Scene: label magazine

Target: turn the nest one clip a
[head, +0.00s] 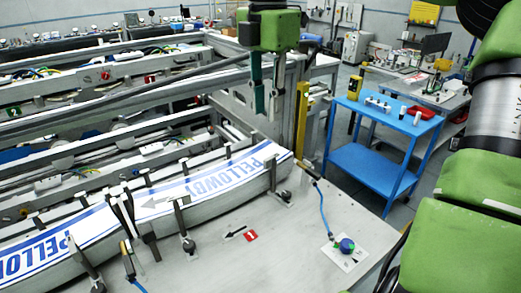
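A label magazine carries two stacks of white labels with blue "PELLOWBY" print. One label stack (262,158) is in the middle and the other label stack (45,256) is at the lower left. Dark upright posts stand along both. My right gripper (267,103) hangs fingers down from the top, above the far right end of the middle stack and apart from it. Its two fingers are parted, with nothing seen between them. I cannot single out the nest or its clips. My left gripper is not in view.
On the grey table, a blue round knob (347,245) sits on a white plate with a blue cable. A red marker (250,236) lies nearby on bare table. A blue cart (378,165) stands behind right. Machine rails fill the back left. My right arm fills the right edge.

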